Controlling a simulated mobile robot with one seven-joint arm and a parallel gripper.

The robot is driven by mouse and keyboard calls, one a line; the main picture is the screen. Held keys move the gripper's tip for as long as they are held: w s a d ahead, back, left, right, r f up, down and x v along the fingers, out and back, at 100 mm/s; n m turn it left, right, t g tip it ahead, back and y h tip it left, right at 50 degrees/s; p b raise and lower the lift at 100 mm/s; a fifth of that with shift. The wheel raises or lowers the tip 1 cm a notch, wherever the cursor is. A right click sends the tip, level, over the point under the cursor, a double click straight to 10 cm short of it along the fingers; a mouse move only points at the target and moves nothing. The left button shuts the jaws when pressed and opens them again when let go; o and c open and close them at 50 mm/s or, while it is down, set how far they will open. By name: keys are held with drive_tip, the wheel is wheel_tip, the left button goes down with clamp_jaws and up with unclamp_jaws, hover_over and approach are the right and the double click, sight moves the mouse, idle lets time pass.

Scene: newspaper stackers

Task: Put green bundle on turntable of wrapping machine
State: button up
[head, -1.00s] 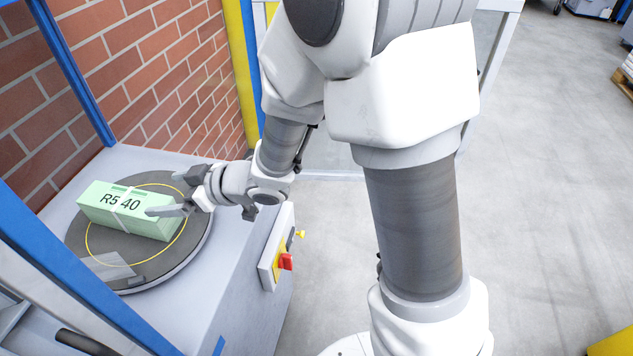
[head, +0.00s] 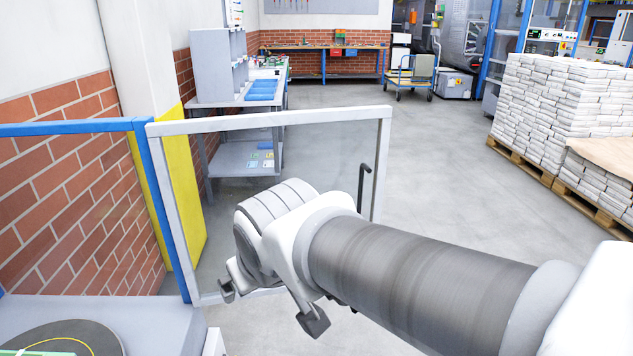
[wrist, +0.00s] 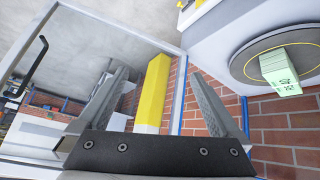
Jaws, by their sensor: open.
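The green bundle (wrist: 283,72) lies on the dark round turntable (wrist: 238,66) of the wrapping machine at the right of the wrist view. It sits over the area marked by the yellow ring. In the head view only a sliver of the bundle (head: 45,353) and part of the turntable (head: 100,338) show at the bottom left. My gripper (head: 270,305) is open and away from the bundle, right of the machine. In the wrist view its two fingers (wrist: 159,78) are spread with nothing between them.
A clear door with a pale frame (head: 260,122) and black handle (head: 363,180) stands open behind my gripper. A brick wall (head: 70,190) and yellow post (head: 185,200) are at left. White stacks on pallets (head: 560,110) stand right. The floor (head: 450,190) between is clear.

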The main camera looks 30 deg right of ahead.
drive_tip(key=s+m+g, duration=0.1)
drive_tip(key=s, duration=0.6)
drive_tip(key=shift+a+g+y, duration=0.15)
drive_tip(key=shift+g+y, duration=0.15)
drive_tip(key=shift+y, duration=0.1)
drive_tip(key=shift+s, duration=0.1)
